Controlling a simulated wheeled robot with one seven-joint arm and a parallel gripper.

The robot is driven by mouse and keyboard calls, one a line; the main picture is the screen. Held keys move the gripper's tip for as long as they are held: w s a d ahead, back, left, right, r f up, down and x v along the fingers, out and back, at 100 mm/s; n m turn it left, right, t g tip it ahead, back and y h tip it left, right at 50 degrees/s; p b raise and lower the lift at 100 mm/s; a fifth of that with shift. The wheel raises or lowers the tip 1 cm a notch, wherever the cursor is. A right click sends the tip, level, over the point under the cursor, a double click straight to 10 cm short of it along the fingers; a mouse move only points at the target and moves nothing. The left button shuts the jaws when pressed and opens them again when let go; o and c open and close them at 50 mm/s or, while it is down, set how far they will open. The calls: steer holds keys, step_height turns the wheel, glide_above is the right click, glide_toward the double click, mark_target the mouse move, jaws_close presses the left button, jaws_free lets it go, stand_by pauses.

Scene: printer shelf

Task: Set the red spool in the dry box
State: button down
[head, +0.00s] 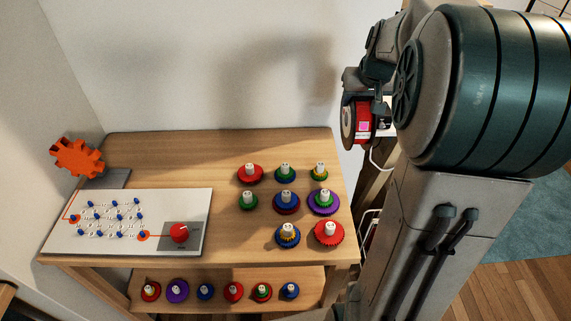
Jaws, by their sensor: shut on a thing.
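My gripper (379,108) is in the head view at the upper right, beyond the right end of the wooden table. It is shut on the red spool (364,127), which has a pale round side face and a pink label. The spool is held up on its edge, with its round face turned to the left. The fingertips are small and partly hidden by the spool. I cannot make out the dry box; my arm covers much of the right side.
A wooden table (222,228) bears several coloured gear stacks, a white pegged board (60,237) and an orange gear (77,157). A lower shelf (211,299) holds more gear stacks. A wooden stand (374,190) and a white cable (377,161) show beside my arm.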

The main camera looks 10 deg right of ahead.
steer(key=w+a+f+p, duration=0.3)
steer(key=w+a+f, duration=0.4)
steer(key=f, duration=0.3)
steer(key=shift+w+a+f, duration=0.3)
steer(key=shift+w+f, duration=0.1)
steer(key=shift+w, duration=0.45)
steer(key=shift+f, duration=0.15)
steer(key=c, duration=0.7)
jaws_free()
